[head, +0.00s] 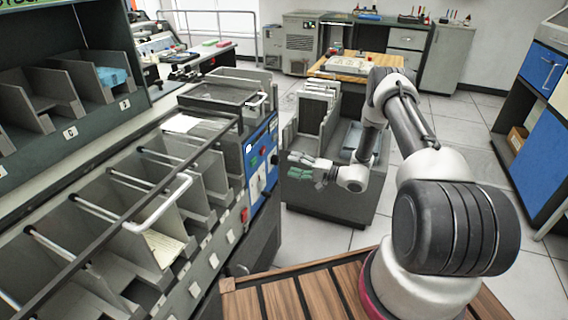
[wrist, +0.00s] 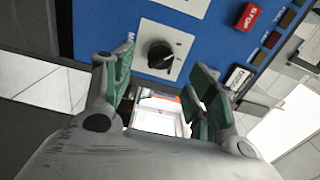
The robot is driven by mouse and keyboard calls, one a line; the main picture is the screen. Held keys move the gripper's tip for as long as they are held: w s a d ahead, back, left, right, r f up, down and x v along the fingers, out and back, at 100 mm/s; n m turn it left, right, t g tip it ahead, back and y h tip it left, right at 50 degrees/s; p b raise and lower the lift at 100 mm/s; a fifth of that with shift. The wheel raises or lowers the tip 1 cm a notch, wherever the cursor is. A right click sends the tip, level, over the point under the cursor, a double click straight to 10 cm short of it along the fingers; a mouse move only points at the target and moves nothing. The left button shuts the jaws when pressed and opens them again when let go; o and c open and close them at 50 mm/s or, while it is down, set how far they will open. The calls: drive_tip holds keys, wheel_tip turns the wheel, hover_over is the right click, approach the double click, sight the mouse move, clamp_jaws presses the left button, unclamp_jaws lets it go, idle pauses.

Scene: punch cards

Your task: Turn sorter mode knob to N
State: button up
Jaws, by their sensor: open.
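The sorter mode knob (wrist: 159,54) is a round black knob on a white plate (wrist: 180,40) set in the blue sorter panel (wrist: 215,35). A small pale mark shows at its lower right; a faint marking stands at the plate's left, too small to read surely. My gripper (wrist: 164,66) is open, its green-padded fingers apart, with the knob showing beyond the gap between them. Nothing is between the fingers. In the head view my gripper (head: 305,170) is to the right of the blue panel (head: 262,155), apart from it; the knob is too small to make out there.
Sorter bins (head: 150,225) run along the left. A grey card cabinet (head: 325,200) stands under and behind my gripper. Open floor (head: 450,125) lies right.

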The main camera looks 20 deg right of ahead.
drive_tip(key=v, duration=0.6)
idle(0.3)
